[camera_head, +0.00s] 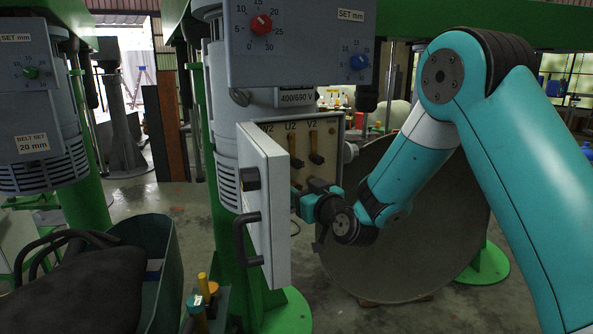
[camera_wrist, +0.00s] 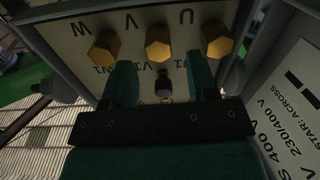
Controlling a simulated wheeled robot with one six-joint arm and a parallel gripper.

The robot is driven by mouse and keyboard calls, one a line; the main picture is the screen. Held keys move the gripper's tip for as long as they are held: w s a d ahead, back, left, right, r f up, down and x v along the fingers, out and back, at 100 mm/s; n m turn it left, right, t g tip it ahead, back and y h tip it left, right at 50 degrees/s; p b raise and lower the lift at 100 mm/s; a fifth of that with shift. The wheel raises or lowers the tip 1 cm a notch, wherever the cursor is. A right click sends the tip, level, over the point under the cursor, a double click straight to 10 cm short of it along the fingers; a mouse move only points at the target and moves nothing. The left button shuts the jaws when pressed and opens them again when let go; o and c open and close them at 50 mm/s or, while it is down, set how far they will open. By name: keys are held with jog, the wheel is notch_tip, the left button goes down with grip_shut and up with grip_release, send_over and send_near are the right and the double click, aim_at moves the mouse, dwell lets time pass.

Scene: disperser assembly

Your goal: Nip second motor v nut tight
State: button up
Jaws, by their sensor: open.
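The second motor's terminal box (camera_head: 332,135) is open, with brass terminals under W2, U2 and V2 in the head view. In the wrist view the panel appears upside down. The V nut (camera_wrist: 158,43), a brass hexagon, is in the middle of a row, between the nut by W (camera_wrist: 105,46) and the nut by U (camera_wrist: 216,39). My gripper (camera_wrist: 160,78) is open, its two green fingers apart below the V nut in the picture. A dark stud (camera_wrist: 163,84) shows between them; contact cannot be told. In the head view my gripper (camera_head: 298,193) is at the box's lower edge, fingertips partly hidden by the door.
The box's grey door (camera_head: 266,200) stands open left of my gripper, with a dark handle (camera_head: 246,238). A large grey dish-like disc (camera_head: 420,235) is behind my arm. A green bin (camera_head: 158,250) with a dark bag stands at lower left.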

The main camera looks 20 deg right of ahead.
aim_at(298, 187)
jog(key=shift+p+x, duration=0.65)
jog(key=shift+x, duration=1.1)
jog(key=c, duration=0.9)
